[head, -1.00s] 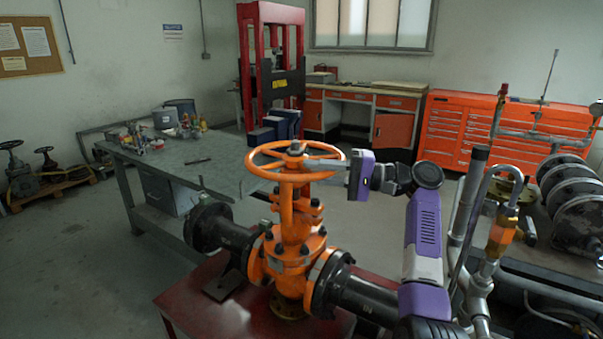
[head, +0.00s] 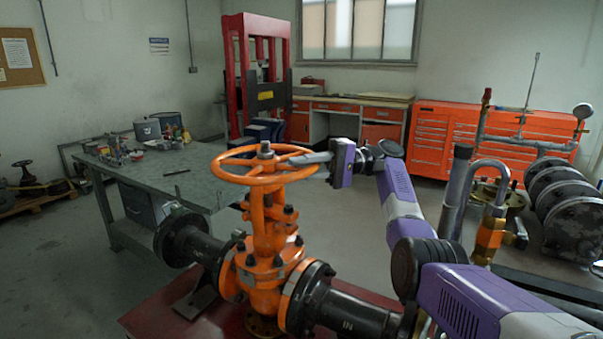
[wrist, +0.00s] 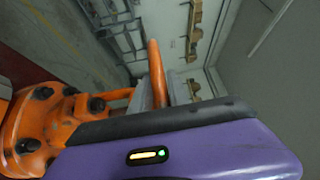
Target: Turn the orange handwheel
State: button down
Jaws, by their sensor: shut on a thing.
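The orange handwheel (head: 262,179) sits level on top of the orange gate valve (head: 268,258), in the middle of the head view. My gripper (head: 312,158) reaches in from the right, and its grey fingers are shut on the right side of the wheel's rim. In the wrist view the orange rim (wrist: 157,75) passes between the two grey fingers (wrist: 161,92). The purple gripper body hides part of the lower wrist view. The valve's orange bonnet with dark bolts (wrist: 40,120) shows at the left there.
The valve is mounted between black flanged pipes (head: 350,310) over a red stand (head: 150,318). A grey workbench (head: 200,185) with small items stands behind at left. Pipes and a gauge rig (head: 490,220) stand close on the right. Open floor lies between the benches.

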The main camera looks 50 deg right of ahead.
jog(key=shift+d+r, duration=0.15)
jog(key=shift+r, duration=0.2)
jog(key=c, duration=1.3)
grip_release()
jog(key=shift+w, duration=0.1)
jog(key=shift+f, duration=0.15)
